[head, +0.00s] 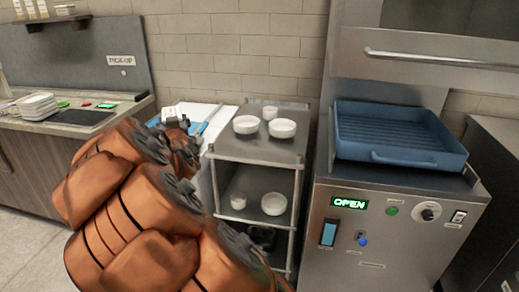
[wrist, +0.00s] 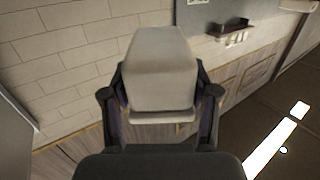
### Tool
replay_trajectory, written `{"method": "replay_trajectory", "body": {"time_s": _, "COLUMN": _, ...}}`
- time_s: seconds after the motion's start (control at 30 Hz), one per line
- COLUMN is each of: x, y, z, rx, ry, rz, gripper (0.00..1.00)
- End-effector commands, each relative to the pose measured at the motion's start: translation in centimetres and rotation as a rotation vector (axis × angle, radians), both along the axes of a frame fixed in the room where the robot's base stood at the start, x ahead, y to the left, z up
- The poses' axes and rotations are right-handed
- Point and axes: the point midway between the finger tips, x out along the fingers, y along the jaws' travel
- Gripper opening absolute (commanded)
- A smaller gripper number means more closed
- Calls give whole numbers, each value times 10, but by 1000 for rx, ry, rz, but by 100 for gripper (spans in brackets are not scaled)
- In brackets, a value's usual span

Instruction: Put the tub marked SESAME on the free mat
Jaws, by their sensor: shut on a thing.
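In the wrist view my gripper (wrist: 160,97) is shut on a pale grey, box-like tub (wrist: 160,65), with one dark finger on each side. No lettering shows on the face towards the camera, so I cannot tell whether it is marked SESAME. In the head view my orange arm fills the lower left and hides much of the middle; I cannot make out the tub there. A dark flat mat-like panel (head: 82,117) lies on the pick-up counter at the left, with nothing visible on it. I cannot tell whether it is the free mat.
A grey shelf cart (head: 258,149) holds several white bowls and cups. A steel machine (head: 400,235) with an OPEN display and a blue tray (head: 400,150) stands right. Stacked white dishes (head: 36,106) sit on the pick-up counter (head: 130,104). A white surface (head: 222,118) is partly hidden behind my arm.

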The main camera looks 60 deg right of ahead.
Motion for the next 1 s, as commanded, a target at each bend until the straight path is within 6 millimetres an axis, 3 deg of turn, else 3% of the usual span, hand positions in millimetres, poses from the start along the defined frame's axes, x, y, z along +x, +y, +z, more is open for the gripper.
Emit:
{"method": "replay_trajectory", "body": {"time_s": 0.03, "x": -21, "y": -21, "z": -15, "rx": 1, "ry": -2, "rz": -52, "gripper": 11}}
{"method": "replay_trajectory", "body": {"time_s": 0.1, "x": -48, "y": -45, "z": -24, "rx": 3, "ry": -1, "rz": -118, "gripper": 11}}
{"method": "replay_trajectory", "body": {"time_s": 0.3, "x": -132, "y": -102, "z": -50, "rx": 0, "ry": -3, "rz": -300, "gripper": 11}}
{"method": "replay_trajectory", "body": {"time_s": 0.5, "x": -208, "y": -138, "z": -76, "rx": 1, "ry": -2, "rz": -455, "gripper": 11}}
{"method": "replay_trajectory", "body": {"time_s": 0.6, "x": -233, "y": -146, "z": -83, "rx": 1, "ry": -4, "rz": -504, "gripper": 11}}
{"method": "replay_trajectory", "body": {"time_s": 0.8, "x": -255, "y": -154, "z": -87, "rx": -1, "ry": -2, "rz": -548, "gripper": 11}}
{"method": "replay_trajectory", "body": {"time_s": 1.0, "x": -246, "y": -162, "z": -85, "rx": 4, "ry": 2, "rz": -549, "gripper": 11}}
